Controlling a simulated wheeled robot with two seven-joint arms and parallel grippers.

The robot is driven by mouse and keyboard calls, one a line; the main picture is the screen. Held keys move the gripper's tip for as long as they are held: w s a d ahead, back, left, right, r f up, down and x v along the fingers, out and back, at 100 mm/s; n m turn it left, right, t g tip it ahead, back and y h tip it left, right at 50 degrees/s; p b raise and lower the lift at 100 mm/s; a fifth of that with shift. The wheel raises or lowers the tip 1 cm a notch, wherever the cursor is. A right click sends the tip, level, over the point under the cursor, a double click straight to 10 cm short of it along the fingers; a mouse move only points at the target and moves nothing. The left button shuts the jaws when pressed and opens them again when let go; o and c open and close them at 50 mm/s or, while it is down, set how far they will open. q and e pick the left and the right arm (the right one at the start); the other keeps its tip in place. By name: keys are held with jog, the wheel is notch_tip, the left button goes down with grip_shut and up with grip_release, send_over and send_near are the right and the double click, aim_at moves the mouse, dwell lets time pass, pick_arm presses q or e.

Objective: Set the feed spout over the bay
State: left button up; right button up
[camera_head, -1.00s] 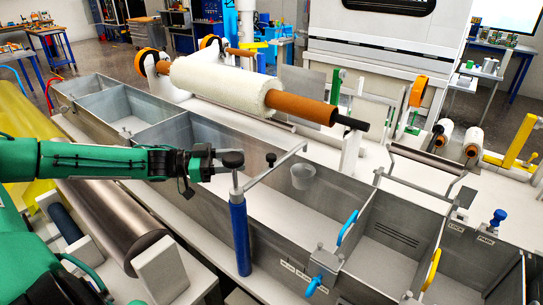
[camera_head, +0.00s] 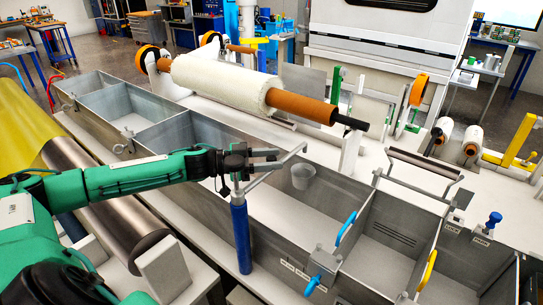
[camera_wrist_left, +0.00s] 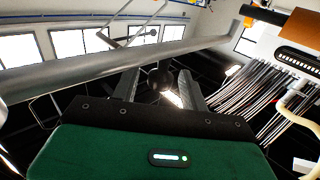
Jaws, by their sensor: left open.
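The feed spout is a grey bar (camera_head: 292,155) on top of a blue post (camera_head: 240,235), reaching up and right over the long metal trough. My left gripper (camera_head: 281,160) is open just above the bar near the post. In the left wrist view its fingers (camera_wrist_left: 158,88) are spread, with a dark round knob (camera_wrist_left: 160,75) appearing between them. The grey bar (camera_wrist_left: 90,66) crosses in front of them there. I cannot tell whether the fingers touch the knob. The trough is split into bays, including a large middle bay (camera_head: 330,215) below the bar. My right gripper is out of view.
A white roll (camera_head: 220,85) on an orange core lies above the trough. Blue (camera_head: 346,228) and yellow (camera_head: 428,270) handles stand on the dividers. A steel roller (camera_head: 105,205) lies at left.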

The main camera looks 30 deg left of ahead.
pick_arm(q)
jog(key=shift+w+d, duration=0.15)
jog(key=shift+d, duration=0.05)
jog(key=shift+c, duration=0.4)
grip_shut()
jog(key=shift+d+r+m+g+h+p, duration=0.2)
jog(key=shift+d+m+g+h+p, duration=0.35)
jog(key=shift+p, duration=0.25)
jog(key=s+d+m+g+h+p, duration=0.1)
jog(key=s+d+m+g, duration=0.7)
jog(key=g, duration=1)
jog(key=shift+s+d+f+m+h+p, duration=0.2)
jog(key=shift+s+d+m+h+p, duration=0.2)
jog(key=shift+d+m, duration=1.15)
jog(key=shift+w+a+m+g, duration=0.1)
jog(key=shift+a+m+g, duration=0.15)
jog(key=shift+a+m, duration=0.3)
